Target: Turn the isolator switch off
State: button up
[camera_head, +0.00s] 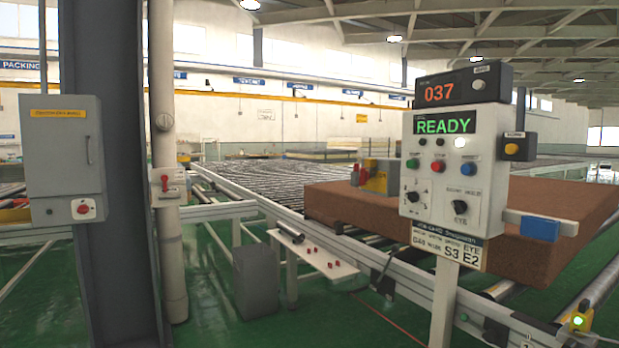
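A grey cabinet (63,148) with an orange label is at the left, beside a dark column. The label is too small to read surely, and I cannot tell the knob's exact position. A white box with a red lever (165,184) is on the pale pipe right of the column; its lever looks roughly upright. My gripper is not in view.
A control panel (452,165) on a post shows READY and 037, with several buttons and two dark knobs. A brown mattress block (560,205) lies on the conveyor behind it. A small white table (318,262) and grey bin (255,282) stand mid-picture. Green floor is partly open between.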

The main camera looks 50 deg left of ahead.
aim_at(365, 176)
jog(key=u, duration=1.45)
